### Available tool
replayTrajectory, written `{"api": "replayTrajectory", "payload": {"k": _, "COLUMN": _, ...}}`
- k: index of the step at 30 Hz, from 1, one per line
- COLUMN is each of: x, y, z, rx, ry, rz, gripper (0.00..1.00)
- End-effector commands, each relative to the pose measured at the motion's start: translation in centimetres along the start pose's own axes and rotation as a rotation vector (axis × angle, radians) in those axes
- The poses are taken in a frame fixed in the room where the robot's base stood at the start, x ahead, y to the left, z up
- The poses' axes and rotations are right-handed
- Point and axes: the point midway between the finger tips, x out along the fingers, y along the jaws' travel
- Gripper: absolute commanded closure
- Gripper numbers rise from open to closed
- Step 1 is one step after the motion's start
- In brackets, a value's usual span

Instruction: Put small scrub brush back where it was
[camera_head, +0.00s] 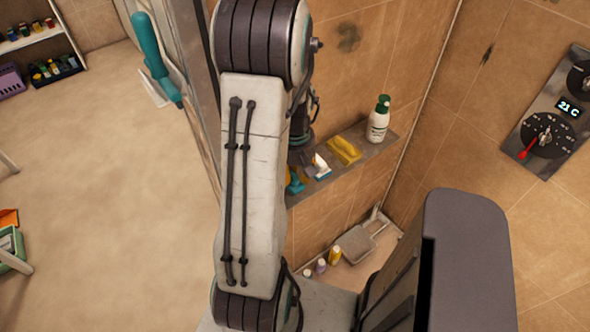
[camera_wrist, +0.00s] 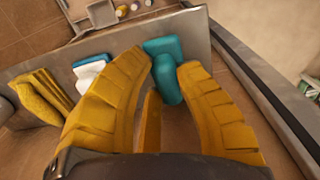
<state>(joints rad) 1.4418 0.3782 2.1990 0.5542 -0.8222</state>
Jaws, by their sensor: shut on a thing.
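The small scrub brush (camera_wrist: 167,80) is teal and sits between the yellow fingertips of my gripper (camera_wrist: 164,62) in the wrist view. The gripper is shut on it, over the grey wall shelf (camera_wrist: 195,40). In the head view a teal part of the brush (camera_head: 294,183) shows at the shelf's left end, partly hidden by my arm. Whether the brush touches the shelf is hard to tell. The bristles cannot be made out.
A white-and-blue item (camera_head: 321,167), a yellow cloth or sponge (camera_head: 344,150) and a white bottle with a green cap (camera_head: 378,120) share the shelf. Below stand small bottles (camera_head: 335,255) and a grey dustpan-like item (camera_head: 358,243). A metal frame edge (camera_wrist: 265,85) runs close by.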

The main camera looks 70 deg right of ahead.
Motion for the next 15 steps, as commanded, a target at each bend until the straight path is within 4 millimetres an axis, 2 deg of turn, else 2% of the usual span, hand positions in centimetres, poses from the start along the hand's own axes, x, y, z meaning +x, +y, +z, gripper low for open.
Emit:
{"api": "replayTrajectory", "payload": {"k": 12, "x": 0.51, "y": 0.0, "z": 0.0, "rx": 0.0, "ry": 0.0, "rz": 0.0, "gripper": 1.0}}
{"api": "replayTrajectory", "payload": {"k": 13, "x": 0.35, "y": 0.0, "z": 0.0, "rx": 0.0, "ry": 0.0, "rz": 0.0, "gripper": 0.68}}
{"api": "replayTrajectory", "payload": {"k": 15, "x": 0.32, "y": 0.0, "z": 0.0, "rx": 0.0, "ry": 0.0, "rz": 0.0, "gripper": 0.61}}
